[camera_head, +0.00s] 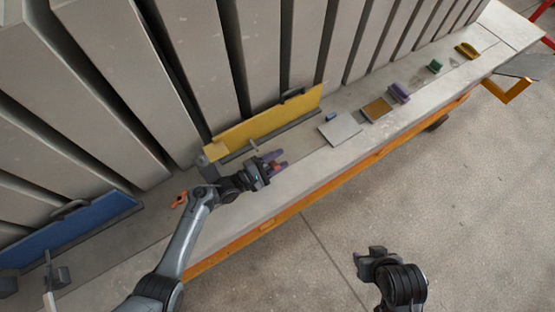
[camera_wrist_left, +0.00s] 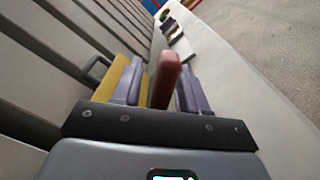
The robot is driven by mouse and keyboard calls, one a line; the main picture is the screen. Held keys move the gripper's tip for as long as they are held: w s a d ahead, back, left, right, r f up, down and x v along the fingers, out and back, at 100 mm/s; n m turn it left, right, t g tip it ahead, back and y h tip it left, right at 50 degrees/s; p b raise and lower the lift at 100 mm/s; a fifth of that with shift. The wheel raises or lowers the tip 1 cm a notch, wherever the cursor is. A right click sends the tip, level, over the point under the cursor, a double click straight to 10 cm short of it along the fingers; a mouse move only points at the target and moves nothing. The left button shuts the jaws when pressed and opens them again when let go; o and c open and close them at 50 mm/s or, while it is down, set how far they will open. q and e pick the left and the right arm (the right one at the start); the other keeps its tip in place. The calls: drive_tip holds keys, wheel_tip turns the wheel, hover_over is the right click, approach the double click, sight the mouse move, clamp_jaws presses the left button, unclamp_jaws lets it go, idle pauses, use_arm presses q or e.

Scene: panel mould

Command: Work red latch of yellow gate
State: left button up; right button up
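The yellow gate (camera_head: 240,133) is a long upright panel with a dark handle on top, standing along the concrete ledge. Its yellow face also shows in the left wrist view (camera_wrist_left: 106,82). The red latch (camera_wrist_left: 165,82) stands up between the two purple fingers of my left gripper (camera_head: 277,161). The fingers are spread either side of it, with a gap at the left finger; contact at the right finger is unclear. In the head view the gripper mostly hides the latch. My right gripper (camera_head: 368,258) hangs over the floor, away from the gate; its finger opening is unclear.
A blue gate (camera_head: 75,228) stands at the left, with an orange piece (camera_head: 180,199) between the gates. Tall grey panels line the back. A grey plate (camera_head: 340,129), a yellow-brown block (camera_head: 376,109) and a purple item (camera_head: 398,93) lie farther right. The floor is open.

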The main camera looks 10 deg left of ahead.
use_arm(q)
drive_tip(key=v, duration=1)
drive_tip(key=shift+s+a+p, duration=0.25)
drive_tip(key=shift+a+p, duration=0.05)
drive_tip(key=shift+p, duration=0.05)
